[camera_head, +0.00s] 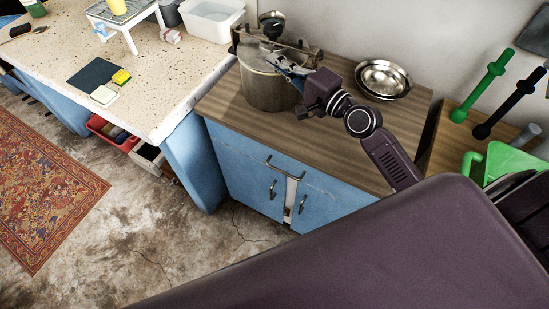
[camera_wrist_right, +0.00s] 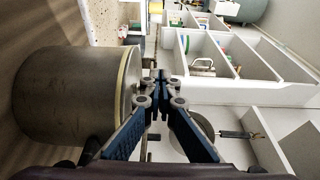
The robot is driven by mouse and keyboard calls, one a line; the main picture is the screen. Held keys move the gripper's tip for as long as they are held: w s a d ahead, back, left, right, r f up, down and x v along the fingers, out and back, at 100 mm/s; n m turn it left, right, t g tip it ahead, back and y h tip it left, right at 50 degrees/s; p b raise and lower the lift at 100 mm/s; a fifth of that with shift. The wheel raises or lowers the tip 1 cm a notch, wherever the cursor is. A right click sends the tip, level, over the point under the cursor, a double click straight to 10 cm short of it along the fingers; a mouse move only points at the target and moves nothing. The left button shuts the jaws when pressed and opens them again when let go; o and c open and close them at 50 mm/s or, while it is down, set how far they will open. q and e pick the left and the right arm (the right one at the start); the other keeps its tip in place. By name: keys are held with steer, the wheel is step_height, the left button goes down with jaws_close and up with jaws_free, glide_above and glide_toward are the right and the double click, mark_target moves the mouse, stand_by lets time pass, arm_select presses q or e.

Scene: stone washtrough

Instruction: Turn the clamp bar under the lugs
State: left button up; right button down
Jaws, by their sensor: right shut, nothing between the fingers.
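A round metal pot (camera_head: 262,92) stands upright on the wooden counter. A clamp bar (camera_head: 294,46) lies across the top of its lid, with a dark knob (camera_head: 271,22) above its middle. The lugs at the rim are too small and partly covered to make out clearly. My right gripper (camera_head: 279,68) reaches in from the right over the near rim of the pot. In the right wrist view its blue fingers (camera_wrist_right: 161,76) are shut and empty, beside the lid side of the pot (camera_wrist_right: 65,95). I cannot tell whether they touch the bar. My left gripper is not in view.
A metal bowl (camera_head: 384,79) stands on the counter (camera_head: 330,140) right of the pot, behind my right arm. A stone worktop (camera_head: 150,70) with a white tub (camera_head: 210,18) is on the left. Green and black handled tools (camera_head: 482,85) are at the far right.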

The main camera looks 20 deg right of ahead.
steer(key=b+v, duration=0.1)
steer(key=v, duration=0.4)
steer(key=s+a+f+n+g, duration=0.4)
steer(key=s+f+n, duration=0.15)
steer(key=f, duration=0.35)
steer(key=s+a+f+n+g, duration=0.35)
steer(key=s+a+f, duration=0.2)
steer(key=f, duration=0.35)
steer(key=s+d+f+n+g+h, duration=0.2)
steer(key=s+f+n+g+h, duration=0.1)
steer(key=s, duration=0.6)
steer(key=s+d+f+n+g+h, duration=0.2)
steer(key=s+n+g+h, duration=0.15)
steer(key=s, duration=0.45)
step_height(320, 180, down, 26)
steer(key=s, duration=0.2)
steer(key=s+d+f+g, duration=0.1)
steer(key=s+d+f, duration=0.2)
steer(key=s+f, duration=1.3)
steer(key=shift+s+f+n+g, duration=0.15)
steer(key=shift+s+n+g, duration=0.25)
steer(key=shift+s, duration=0.15)
